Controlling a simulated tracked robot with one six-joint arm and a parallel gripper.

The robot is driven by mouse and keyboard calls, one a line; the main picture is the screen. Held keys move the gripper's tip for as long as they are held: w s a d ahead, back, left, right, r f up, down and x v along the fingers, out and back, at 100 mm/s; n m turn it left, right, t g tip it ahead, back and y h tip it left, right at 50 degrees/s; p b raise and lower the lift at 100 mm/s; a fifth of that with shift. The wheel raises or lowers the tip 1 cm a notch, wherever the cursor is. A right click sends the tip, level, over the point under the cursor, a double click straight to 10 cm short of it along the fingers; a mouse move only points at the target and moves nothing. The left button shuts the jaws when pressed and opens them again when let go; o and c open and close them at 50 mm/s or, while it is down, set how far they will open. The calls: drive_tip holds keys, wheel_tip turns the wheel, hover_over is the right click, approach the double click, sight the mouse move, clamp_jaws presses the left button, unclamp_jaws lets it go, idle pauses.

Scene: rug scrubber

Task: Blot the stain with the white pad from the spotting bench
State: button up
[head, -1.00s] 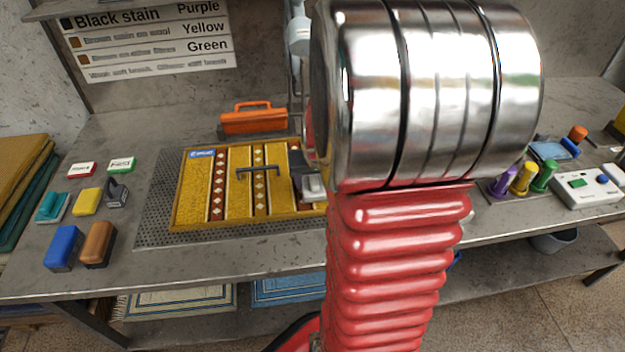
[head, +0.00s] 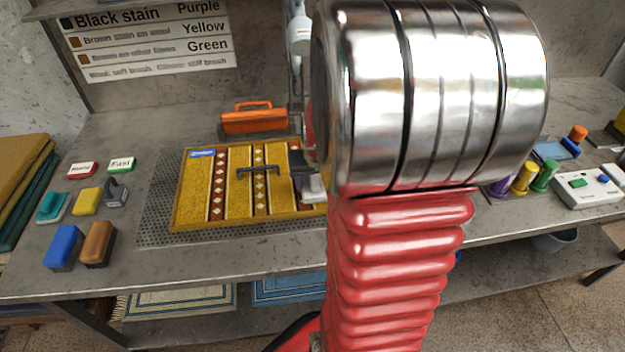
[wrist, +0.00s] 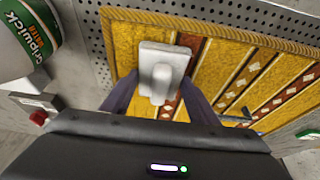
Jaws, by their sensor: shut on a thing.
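The white pad (wrist: 152,55) has a raised grip on its back and is held between the two dark fingers of my gripper (wrist: 160,88). In the head view the pad (head: 312,190) shows at the right part of the yellow and red-brown rug (head: 190,195), partly behind my arm. The rug also shows in the wrist view (wrist: 120,35), with the pad over its edge area. I cannot tell whether the pad touches the rug. No stain can be made out; the pad and my arm hide part of the rug.
A dark bar (head: 258,169) lies across the rug. An orange toolbox-like thing (head: 253,121) stands behind it. Blocks, including a blue one (head: 63,246) and a brown one (head: 98,243), stand at left. A labelled container (wrist: 30,38) is close by in the wrist view.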

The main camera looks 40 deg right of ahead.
drive_tip(key=shift+w+d+r, duration=0.1)
drive_tip(key=shift+r, duration=1.6)
drive_tip(key=shift+w+d+r, duration=0.1)
drive_tip(key=shift+r, duration=1.6)
drive_tip(key=shift+a, duration=0.1)
